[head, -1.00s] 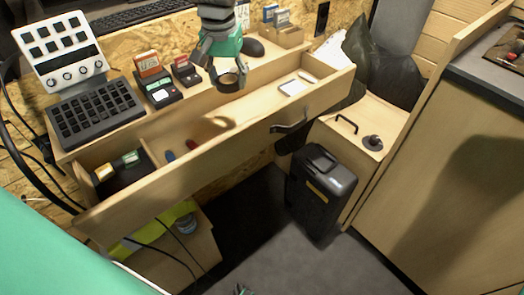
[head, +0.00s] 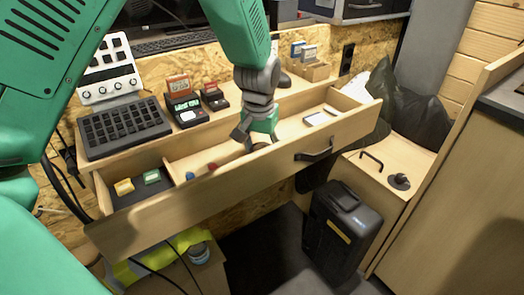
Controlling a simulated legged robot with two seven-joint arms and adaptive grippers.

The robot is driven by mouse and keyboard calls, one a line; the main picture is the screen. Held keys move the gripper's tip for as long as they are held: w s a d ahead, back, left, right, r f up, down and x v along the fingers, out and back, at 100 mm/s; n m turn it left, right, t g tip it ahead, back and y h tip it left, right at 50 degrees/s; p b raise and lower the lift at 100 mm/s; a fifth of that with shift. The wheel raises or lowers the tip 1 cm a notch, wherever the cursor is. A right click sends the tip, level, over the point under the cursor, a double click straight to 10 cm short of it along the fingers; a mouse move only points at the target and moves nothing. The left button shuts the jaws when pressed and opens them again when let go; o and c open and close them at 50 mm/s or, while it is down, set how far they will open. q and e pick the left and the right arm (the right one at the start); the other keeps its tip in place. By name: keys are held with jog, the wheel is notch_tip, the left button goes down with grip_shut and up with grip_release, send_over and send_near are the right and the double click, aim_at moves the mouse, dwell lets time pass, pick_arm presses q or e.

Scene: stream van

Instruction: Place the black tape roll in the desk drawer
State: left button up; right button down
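The desk drawer (head: 232,182) is pulled out, its long wooden front crossing the middle of the head view. My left gripper (head: 257,135) reaches down into the drawer's middle section, with its arm coming in from the upper left. The black tape roll (head: 259,139) is at its fingertips, small and partly hidden by the fingers. The fingers appear closed on it. It is low in the drawer opening, behind the front panel; I cannot tell if it touches the bottom. My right gripper is out of view.
A blue and a red item (head: 190,176) lie left of the gripper in the drawer; a white item (head: 320,117) lies right. A dark tray (head: 137,188) fills the left end. A keypad (head: 124,127) stands on the desk, and a black case (head: 340,232) on the floor.

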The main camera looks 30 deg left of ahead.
pick_arm(q)
jog(key=shift+r, duration=0.1)
jog(key=o, duration=1)
jog(key=shift+o, duration=0.7)
jog(key=shift+a+f, duration=0.15)
jog(key=shift+f, duration=0.05)
jog(key=shift+r, duration=0.3)
notch_tip(320, 180, up, 12)
jog(key=s+p, duration=0.1)
jog(key=p, duration=0.2)
jog(key=shift+s+d+f+p, duration=0.15)
jog(key=shift+d+p, duration=0.15)
jog(key=shift+p, duration=0.1)
